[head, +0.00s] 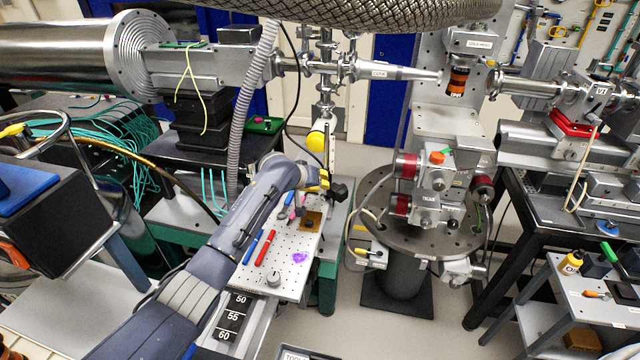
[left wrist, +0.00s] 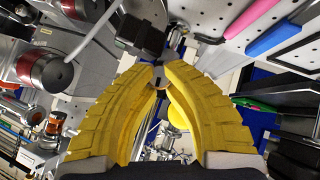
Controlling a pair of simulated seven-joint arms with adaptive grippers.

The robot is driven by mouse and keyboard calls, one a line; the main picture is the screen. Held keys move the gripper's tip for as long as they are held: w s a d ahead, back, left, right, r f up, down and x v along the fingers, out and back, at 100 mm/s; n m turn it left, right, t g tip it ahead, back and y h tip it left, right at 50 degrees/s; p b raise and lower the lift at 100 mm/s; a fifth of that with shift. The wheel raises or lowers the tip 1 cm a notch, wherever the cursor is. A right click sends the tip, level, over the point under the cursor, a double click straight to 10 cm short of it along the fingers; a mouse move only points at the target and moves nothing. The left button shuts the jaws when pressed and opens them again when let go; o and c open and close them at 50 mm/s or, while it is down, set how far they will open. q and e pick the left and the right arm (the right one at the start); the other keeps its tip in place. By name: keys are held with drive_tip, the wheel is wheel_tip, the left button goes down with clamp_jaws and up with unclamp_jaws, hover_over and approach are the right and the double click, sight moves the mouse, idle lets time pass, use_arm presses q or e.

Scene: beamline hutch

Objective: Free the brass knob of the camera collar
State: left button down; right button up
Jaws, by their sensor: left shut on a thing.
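My left gripper (head: 324,178) reaches in from the left over the perforated plate, beside a dark clamp-like body with a black knob (head: 339,192). In the left wrist view the two yellow fingers of my left gripper (left wrist: 158,72) close together on a small part (left wrist: 158,80), which sits where the brass knob would be. The fingers hide most of it, and its brass colour does not show clearly. A dark rounded body (left wrist: 140,32), probably the camera collar, is just beyond the fingertips. My right gripper is in neither view.
A yellow ball (head: 316,141) stands on the post behind my gripper. Blue pen (head: 252,246), red pen (head: 267,248) and a brown block (head: 312,221) lie on the perforated plate (head: 290,262). A round table (head: 400,232) with red-ended instruments stands to the right. A corrugated hose hangs behind my arm.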

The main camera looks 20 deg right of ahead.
use_arm(q)
drive_tip(key=shift+f+n+g+h, duration=0.15)
drive_tip(key=shift+n+g+h, duration=0.2)
drive_tip(key=shift+n+h, duration=0.5)
drive_tip(key=shift+f+n+g+h, duration=0.15)
drive_tip(key=shift+n+g+h, duration=0.25)
drive_tip(key=shift+h, duration=0.85)
drive_tip(key=c, duration=1.2)
unclamp_jaws()
drive_tip(key=shift+r, duration=0.1)
drive_tip(key=shift+r, duration=5)
